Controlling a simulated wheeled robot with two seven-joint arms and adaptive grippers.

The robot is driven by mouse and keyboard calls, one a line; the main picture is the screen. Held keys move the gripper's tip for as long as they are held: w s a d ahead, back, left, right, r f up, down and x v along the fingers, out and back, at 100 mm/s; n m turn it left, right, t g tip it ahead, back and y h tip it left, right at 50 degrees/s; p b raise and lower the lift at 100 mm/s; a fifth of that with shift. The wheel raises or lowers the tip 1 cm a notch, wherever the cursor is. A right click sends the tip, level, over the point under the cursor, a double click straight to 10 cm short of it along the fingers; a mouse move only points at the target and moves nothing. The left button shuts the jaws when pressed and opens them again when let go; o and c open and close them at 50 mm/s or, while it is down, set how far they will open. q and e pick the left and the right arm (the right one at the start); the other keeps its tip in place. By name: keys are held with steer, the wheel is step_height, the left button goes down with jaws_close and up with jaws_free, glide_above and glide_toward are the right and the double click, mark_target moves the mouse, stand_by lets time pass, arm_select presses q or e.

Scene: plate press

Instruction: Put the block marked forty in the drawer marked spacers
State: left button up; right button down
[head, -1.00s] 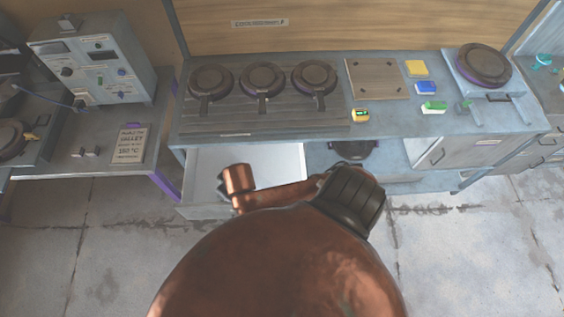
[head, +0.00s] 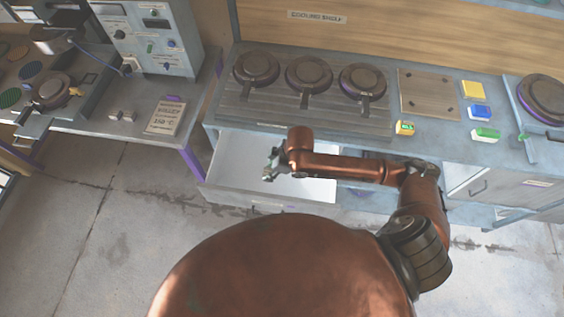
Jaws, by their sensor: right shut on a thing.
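My right gripper (head: 271,164) is over the open drawer (head: 244,196), near its left half. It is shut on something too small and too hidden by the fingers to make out. The drawer is pulled out under the bench, with a pale, bare-looking interior; the label on its front is too small to read. A yellow block (head: 473,90), a blue block (head: 480,113) and a green and white block (head: 485,135) lie on the bench at the right, their markings unreadable. My left gripper is not in view.
A closed drawer (head: 508,186) is at the right.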

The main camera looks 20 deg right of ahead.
steer(key=d+f, duration=0.3)
steer(key=d, duration=0.1)
steer(key=s+d+f, duration=0.1)
steer(key=d+f, duration=0.1)
steer(key=d, duration=0.2)
steer(key=s+d+f+b, duration=0.1)
steer(key=d+f, duration=0.2)
steer(key=d, duration=0.1)
steer(key=shift+s+d+f, duration=0.1)
steer(key=shift+d+f, duration=0.15)
steer(key=shift+f, duration=0.05)
steer(key=shift+d+f, duration=0.25)
steer(key=shift+f, duration=0.05)
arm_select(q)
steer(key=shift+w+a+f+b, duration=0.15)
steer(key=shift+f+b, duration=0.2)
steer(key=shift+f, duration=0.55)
arm_select(e)
steer(key=shift+s+d+f, duration=0.1)
steer(key=shift+d+f, duration=0.05)
steer(key=shift+f, duration=0.8)
steer(key=shift+d+f, duration=0.15)
steer(key=shift+f, duration=0.75)
steer(key=shift+f, duration=0.15)
steer(key=c, duration=1.5)
jaws_free()
steer(key=shift+o, duration=0.2)
